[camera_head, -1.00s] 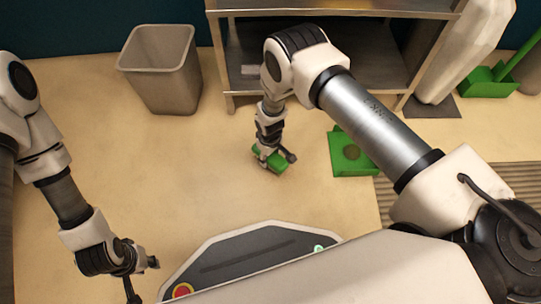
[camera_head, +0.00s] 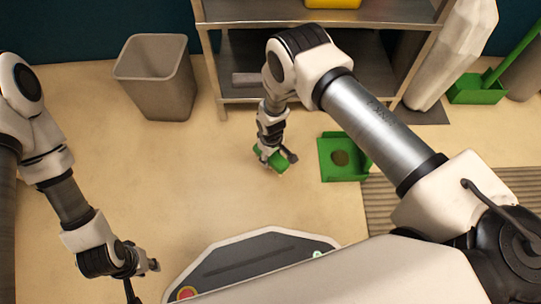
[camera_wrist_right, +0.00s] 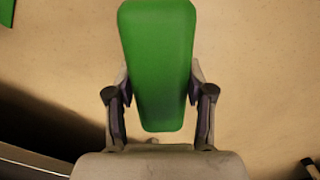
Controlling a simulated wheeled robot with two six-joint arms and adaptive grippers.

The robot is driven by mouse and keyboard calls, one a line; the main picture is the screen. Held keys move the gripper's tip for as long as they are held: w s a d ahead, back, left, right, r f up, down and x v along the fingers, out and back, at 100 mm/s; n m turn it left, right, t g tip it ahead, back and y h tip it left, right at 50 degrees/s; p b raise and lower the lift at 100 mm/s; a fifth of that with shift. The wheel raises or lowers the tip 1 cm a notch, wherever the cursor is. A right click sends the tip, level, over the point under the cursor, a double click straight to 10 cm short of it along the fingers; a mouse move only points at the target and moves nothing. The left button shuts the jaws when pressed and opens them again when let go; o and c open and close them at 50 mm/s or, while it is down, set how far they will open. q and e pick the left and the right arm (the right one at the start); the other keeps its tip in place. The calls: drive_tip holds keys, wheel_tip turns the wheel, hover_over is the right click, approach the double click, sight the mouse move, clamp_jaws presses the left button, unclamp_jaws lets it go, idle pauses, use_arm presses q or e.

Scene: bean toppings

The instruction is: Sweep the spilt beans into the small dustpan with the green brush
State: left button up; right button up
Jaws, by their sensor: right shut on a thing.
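The green brush (camera_head: 270,158) is in my right gripper (camera_head: 272,152), low over the beige floor. In the right wrist view the brush's green block (camera_wrist_right: 157,60) stands between the two fingers (camera_wrist_right: 160,110); its bristles are hidden. The green dustpan (camera_head: 328,172) lies on the floor to the right of the brush, apart from it. A brownish patch, seemingly beans (camera_head: 340,158), is in the dustpan. No loose beans can be made out on the floor. My left gripper (camera_head: 145,277) hangs at the lower left, far from the brush; its fingers are too small to judge.
A grey bin (camera_head: 155,78) stands at the back left, beside a metal shelf (camera_head: 320,14) with a yellow object (camera_head: 333,3). A larger green dustpan (camera_head: 478,90) stands at the back right. A ribbed mat (camera_head: 490,195) lies at right. The floor left of the brush is clear.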

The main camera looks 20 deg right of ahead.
drive_tip(key=shift+r+p, duration=1.2)
drive_tip(key=shift+r, duration=0.4)
